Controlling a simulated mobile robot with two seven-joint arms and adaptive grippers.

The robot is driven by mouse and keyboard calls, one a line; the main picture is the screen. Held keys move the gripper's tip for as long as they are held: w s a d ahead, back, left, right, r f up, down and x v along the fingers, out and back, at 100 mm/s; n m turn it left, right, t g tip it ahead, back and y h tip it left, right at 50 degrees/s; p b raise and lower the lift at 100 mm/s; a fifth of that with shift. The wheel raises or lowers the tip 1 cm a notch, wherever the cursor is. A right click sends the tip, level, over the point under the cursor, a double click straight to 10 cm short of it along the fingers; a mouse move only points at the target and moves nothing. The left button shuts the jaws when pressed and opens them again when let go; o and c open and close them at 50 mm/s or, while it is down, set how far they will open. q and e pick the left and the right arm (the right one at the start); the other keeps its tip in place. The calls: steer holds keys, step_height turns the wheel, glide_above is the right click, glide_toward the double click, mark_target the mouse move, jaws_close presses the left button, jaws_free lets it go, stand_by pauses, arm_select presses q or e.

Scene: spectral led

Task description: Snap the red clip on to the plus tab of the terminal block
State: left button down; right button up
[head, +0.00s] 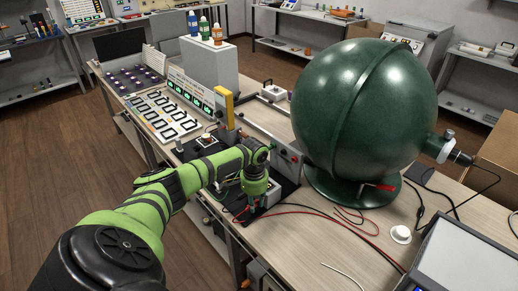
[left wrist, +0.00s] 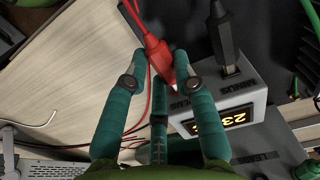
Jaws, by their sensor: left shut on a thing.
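My left gripper (left wrist: 160,60) is shut on the red clip (left wrist: 157,52), which sits between its teal fingers in the left wrist view. In the head view my left gripper (head: 254,198) points down at the workbench. The terminal block (left wrist: 247,92) is a pale box with a lit orange display and PLUS and MINUS lettering. The red clip's tip is close to the block's plus side; I cannot tell whether it touches the tab. A black clip (left wrist: 222,38) is at the minus side. The plus tab is not clearly visible. My right gripper is not in view.
A large green sphere (head: 350,105) on a round base stands right of my gripper. Red and black leads (head: 330,212) run across the bench. A yellow meter (head: 222,108) and a panel of green displays (head: 190,94) stand behind. The front bench surface (head: 300,245) is mostly clear.

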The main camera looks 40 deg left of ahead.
arm_select(q)
steer(key=c, duration=0.9)
jaws_free()
steer(key=shift+r, duration=0.15)
step_height(320, 180, up, 12)
steer(key=shift+f, duration=0.1)
